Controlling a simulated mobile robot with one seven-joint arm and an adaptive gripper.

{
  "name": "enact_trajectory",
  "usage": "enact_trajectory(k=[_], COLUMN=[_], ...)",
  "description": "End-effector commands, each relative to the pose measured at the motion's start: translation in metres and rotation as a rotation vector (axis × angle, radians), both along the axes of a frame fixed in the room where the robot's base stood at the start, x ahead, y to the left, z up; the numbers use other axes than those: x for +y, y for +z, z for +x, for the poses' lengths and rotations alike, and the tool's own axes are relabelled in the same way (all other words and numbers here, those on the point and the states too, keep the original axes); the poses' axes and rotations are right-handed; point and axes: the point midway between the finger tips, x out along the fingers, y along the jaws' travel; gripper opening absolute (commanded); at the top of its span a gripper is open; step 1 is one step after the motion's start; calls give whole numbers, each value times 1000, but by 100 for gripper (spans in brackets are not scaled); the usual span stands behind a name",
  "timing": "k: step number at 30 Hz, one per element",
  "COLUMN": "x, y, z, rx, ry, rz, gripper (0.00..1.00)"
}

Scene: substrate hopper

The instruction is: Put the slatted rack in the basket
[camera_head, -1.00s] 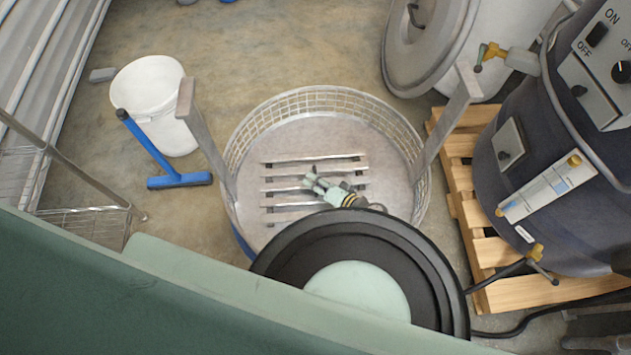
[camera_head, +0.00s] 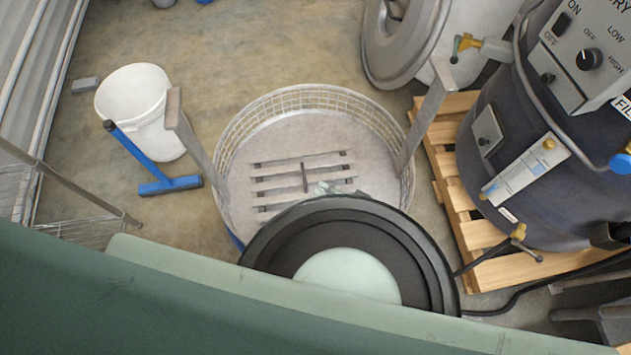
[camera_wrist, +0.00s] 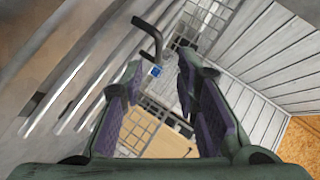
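The slatted rack (camera_head: 280,179), several light bars with a short crosspiece, lies inside the round wire-mesh basket (camera_head: 235,128). Its near right part is partly covered by my gripper (camera_head: 325,187) and the black disc of my arm. In the head view, only a small pale part of my gripper shows at the rack's near right edge. In the wrist view my gripper (camera_wrist: 160,75) has its two purple-padded fingers apart, with nothing held between them.
Two upright grey bars (camera_head: 425,120) stand at the basket's sides. A white bucket (camera_head: 135,95) and a blue squeegee (camera_head: 170,185) are left. A dark machine (camera_head: 545,175) on a wooden pallet (camera_head: 445,165) is right; a lidded drum (camera_head: 410,45) is behind. Floor beyond the basket is clear.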

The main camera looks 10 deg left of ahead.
Motion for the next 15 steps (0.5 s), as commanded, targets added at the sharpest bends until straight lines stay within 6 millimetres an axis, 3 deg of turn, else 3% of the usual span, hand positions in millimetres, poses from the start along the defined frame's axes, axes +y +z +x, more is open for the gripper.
enact_trajectory(k=[6,15], x=[-15,-13], y=[7,11], z=[-7,0], rx=[-1,-13], ry=[0,5], rz=[0,-16], gripper=[29,29])
